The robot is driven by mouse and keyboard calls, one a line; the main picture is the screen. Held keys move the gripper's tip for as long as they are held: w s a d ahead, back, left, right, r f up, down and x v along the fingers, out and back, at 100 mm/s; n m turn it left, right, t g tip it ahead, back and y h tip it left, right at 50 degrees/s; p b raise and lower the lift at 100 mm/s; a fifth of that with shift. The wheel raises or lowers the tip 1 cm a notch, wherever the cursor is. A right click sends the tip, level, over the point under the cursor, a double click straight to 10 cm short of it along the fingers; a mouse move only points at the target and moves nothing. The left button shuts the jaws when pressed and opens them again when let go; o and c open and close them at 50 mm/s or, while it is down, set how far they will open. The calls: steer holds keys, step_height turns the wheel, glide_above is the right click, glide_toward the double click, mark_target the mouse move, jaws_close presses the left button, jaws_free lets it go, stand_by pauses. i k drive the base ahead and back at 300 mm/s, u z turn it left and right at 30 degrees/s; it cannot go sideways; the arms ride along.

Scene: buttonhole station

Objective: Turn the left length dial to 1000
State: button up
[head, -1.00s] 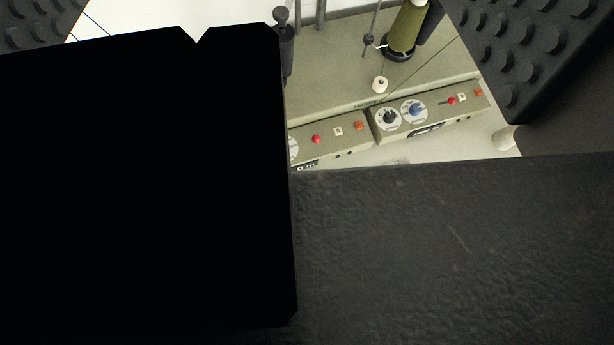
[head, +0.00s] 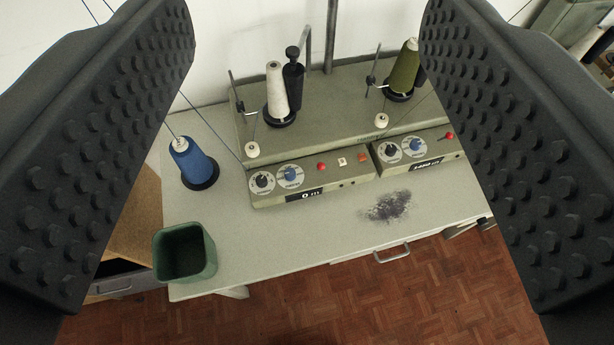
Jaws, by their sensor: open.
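The left control panel (head: 312,182) is on the front of the olive machine and its label reads "0 m". It has a black-knobbed dial (head: 262,181) and, to its right, a blue-knobbed dial (head: 290,175), both on pale round scales. I cannot tell which one sets the length, and the scale figures are too small to read. My gripper (head: 308,60) is open and empty. Its two studded black fingers frame the view at left and right, and the dials lie beyond them, apart from both.
The right panel (head: 421,157) has similar dials. White thread (head: 277,92) and olive thread (head: 404,70) cones stand on the machine. A blue cone (head: 194,163) and a green bin (head: 185,253) are at the left. The bench front (head: 300,238) is mostly clear, with a dark smudge.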

mark_target(290, 174)
steer(key=k, duration=1.2)
steer(key=z, duration=0.4)
steer(key=i, duration=1.9)
steer(key=u, duration=0.35)
